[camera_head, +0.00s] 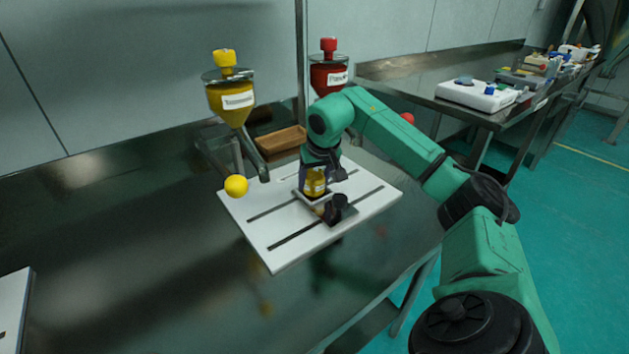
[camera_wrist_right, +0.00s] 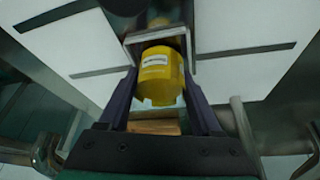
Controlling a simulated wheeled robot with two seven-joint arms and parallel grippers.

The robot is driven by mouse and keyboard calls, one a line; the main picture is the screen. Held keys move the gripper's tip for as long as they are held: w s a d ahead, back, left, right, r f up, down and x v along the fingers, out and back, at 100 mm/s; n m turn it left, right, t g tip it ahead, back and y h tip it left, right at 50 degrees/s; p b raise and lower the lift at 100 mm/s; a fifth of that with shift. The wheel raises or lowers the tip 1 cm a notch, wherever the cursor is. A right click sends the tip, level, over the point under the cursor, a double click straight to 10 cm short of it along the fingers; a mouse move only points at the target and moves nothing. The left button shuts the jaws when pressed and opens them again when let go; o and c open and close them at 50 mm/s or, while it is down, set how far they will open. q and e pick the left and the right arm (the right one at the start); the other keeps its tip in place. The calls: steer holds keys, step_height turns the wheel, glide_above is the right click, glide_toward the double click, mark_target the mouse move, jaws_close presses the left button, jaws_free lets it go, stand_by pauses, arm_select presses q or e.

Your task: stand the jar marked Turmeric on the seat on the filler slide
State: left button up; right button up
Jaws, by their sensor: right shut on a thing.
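A yellow jar (camera_head: 315,184) with a white label stands upright at the seat (camera_head: 322,201), a small light-rimmed square holder on the white slotted slide board (camera_head: 278,243). The label is too small to read. In the wrist view the jar (camera_wrist_right: 160,88) is between the two dark fingers of my right gripper (camera_wrist_right: 161,80), which is shut on it. The seat's grey frame (camera_wrist_right: 194,43) surrounds the jar's far end there. I cannot tell whether the jar's base touches the seat's floor. In the head view my right gripper (camera_head: 316,176) comes down over the jar. My left gripper is not in view.
A dark carriage with a black knob (camera_head: 340,203) is close beside the seat. A yellow hopper (camera_head: 231,101) and a red hopper (camera_head: 325,75) stand behind the board. A yellow ball knob (camera_head: 236,186) is at its left. A brown tray (camera_head: 280,140) lies behind.

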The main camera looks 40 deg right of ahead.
steer(key=o, duration=1.5)
steer(key=shift+f, duration=0.1)
steer(key=p+v, duration=0.2)
steer(key=v, duration=1)
